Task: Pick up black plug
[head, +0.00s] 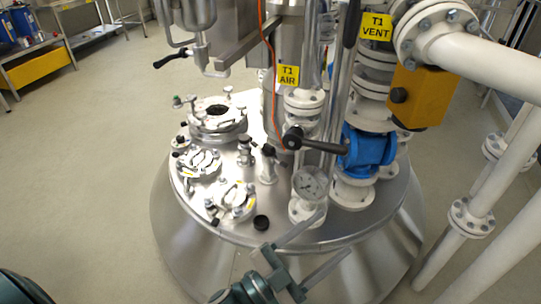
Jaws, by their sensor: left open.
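A small round black plug (261,222) sits on the steel reactor lid (285,232) near its front edge, just right of a clamped port. My left gripper (335,232) comes in from the bottom of the head view. Its two grey fingers are spread apart with nothing between them. They point up and to the right, and the plug lies to the left of the fingertips. I cannot tell how high the fingers are above the lid. My right gripper is not in view.
The floor (90,170) at left is clear.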

